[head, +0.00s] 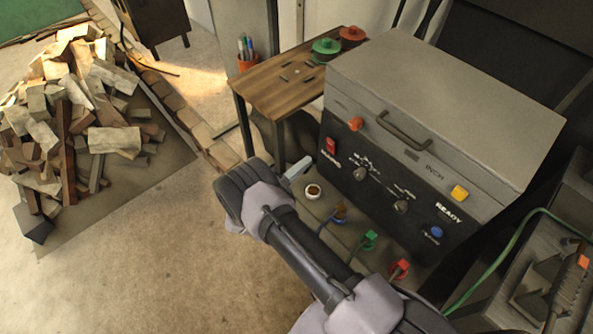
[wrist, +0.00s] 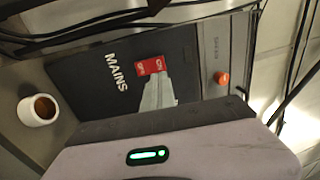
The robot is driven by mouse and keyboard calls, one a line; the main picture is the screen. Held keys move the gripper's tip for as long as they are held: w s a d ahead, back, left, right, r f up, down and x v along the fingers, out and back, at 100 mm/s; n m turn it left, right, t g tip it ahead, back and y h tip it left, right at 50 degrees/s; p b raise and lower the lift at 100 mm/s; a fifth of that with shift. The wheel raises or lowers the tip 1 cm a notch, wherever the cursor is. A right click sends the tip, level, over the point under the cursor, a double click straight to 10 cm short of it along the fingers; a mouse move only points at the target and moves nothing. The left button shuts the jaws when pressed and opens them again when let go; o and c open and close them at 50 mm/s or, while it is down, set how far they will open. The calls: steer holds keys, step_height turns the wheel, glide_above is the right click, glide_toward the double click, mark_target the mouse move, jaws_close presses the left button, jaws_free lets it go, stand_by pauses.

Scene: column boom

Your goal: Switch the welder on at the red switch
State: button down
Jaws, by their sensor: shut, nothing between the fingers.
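The welder (head: 440,95) is a grey box with a dark front panel. Its red switch (head: 331,146) is at the upper left of that panel. In the wrist view the red switch (wrist: 150,66) shows ON and OFF lettering beside the word MAINS. Which side is pressed I cannot tell. My gripper (head: 303,164) is shut and empty, just left of the switch in the head view, with a small gap showing. In the wrist view my gripper's fingertips (wrist: 158,90) point at the switch and overlap its lower edge. Contact cannot be made out.
A small white cup (head: 312,191) with brown contents stands below the switch. Orange (head: 355,124), yellow (head: 459,193) and blue (head: 435,232) buttons and two knobs are on the welder. Coloured plugs line its front. A wooden table (head: 285,85) stands behind; a rubble heap (head: 80,115) lies left.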

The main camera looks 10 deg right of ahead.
mark_target(329, 142)
steer(key=b+x, duration=0.1)
steer(key=x, duration=0.6)
steer(key=shift+w+d+b, duration=0.15)
steer(key=shift+d+b, duration=0.05)
steer(key=shift+b, duration=0.1)
steer(key=shift+r, duration=0.1)
steer(key=shift+w+d+r+y+p, duration=0.15)
steer(key=shift+r+y+p, duration=0.2)
steer(key=shift+p, duration=0.45)
steer(key=shift+f+g, duration=0.1)
steer(key=shift+g, duration=0.3)
steer(key=shift+d+f, duration=0.1)
steer(key=shift+f, duration=0.05)
steer(key=s+a+r+p, duration=0.2)
steer(key=s+a+p, duration=0.2)
steer(key=s+a, duration=0.4)
steer(key=a, duration=0.3)
steer(key=shift+r, duration=0.3)
